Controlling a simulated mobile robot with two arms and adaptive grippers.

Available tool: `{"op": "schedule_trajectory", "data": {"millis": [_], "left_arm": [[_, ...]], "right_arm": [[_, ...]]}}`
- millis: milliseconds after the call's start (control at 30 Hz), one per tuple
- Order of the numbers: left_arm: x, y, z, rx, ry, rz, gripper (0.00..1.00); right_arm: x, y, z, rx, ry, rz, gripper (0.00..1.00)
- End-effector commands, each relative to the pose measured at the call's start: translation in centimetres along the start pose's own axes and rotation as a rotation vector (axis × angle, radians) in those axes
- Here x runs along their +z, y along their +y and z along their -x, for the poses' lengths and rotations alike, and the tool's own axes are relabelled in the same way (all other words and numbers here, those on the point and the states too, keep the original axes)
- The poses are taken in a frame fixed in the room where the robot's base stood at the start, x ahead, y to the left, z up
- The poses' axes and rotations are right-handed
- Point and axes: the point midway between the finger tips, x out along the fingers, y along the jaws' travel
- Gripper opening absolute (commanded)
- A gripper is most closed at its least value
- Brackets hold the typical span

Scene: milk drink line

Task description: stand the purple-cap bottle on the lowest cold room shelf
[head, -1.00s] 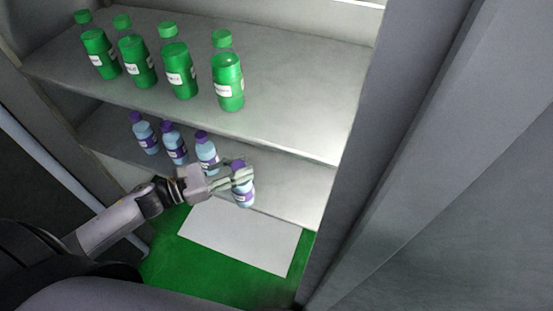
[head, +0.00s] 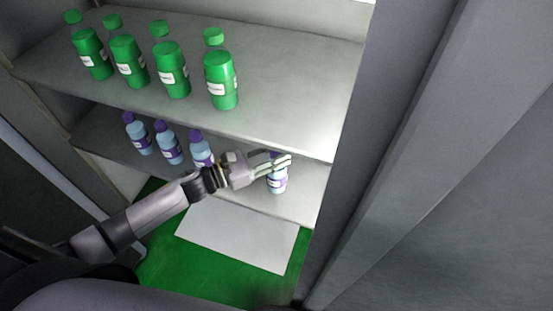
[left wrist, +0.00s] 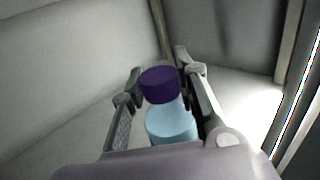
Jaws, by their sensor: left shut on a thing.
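The purple-cap bottle (head: 277,182) is light blue with a purple label. My left gripper (head: 280,162) is shut on it and holds it upright, at the right part of the lower shelf (head: 302,205) in the head view. The fingers hide its top there. In the left wrist view its purple cap (left wrist: 160,84) and pale blue shoulder show between the two fingers (left wrist: 165,105). I cannot tell whether its base touches the shelf. My right gripper is not in view.
Several like purple-cap bottles (head: 169,147) stand in a row on the lower shelf, left of my gripper. Several green bottles (head: 171,72) stand on the shelf above (head: 285,95). A grey upright (head: 345,150) bounds the right side. A white panel (head: 238,236) lies on the green floor below.

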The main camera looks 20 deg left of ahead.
Motion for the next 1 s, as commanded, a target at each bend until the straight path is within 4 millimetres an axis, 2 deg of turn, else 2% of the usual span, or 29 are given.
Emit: {"op": "schedule_trajectory", "data": {"millis": [133,567,600,867,1000], "left_arm": [[-1.9,0.0,-0.1,-0.002,-0.004,-0.001,0.00],[-2.3,0.0,-0.1,-0.001,-0.005,-0.001,0.00],[-2.3,0.0,0.0,-0.001,-0.002,0.000,0.29],[-2.2,0.0,0.0,-0.001,-0.002,0.000,0.46],[-2.2,0.0,0.0,-0.001,-0.002,0.000,0.48]], "right_arm": [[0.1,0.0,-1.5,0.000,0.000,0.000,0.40],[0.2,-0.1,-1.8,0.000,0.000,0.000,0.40],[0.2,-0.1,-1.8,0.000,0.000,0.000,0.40],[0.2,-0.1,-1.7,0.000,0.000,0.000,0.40],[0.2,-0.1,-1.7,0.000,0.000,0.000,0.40]]}}
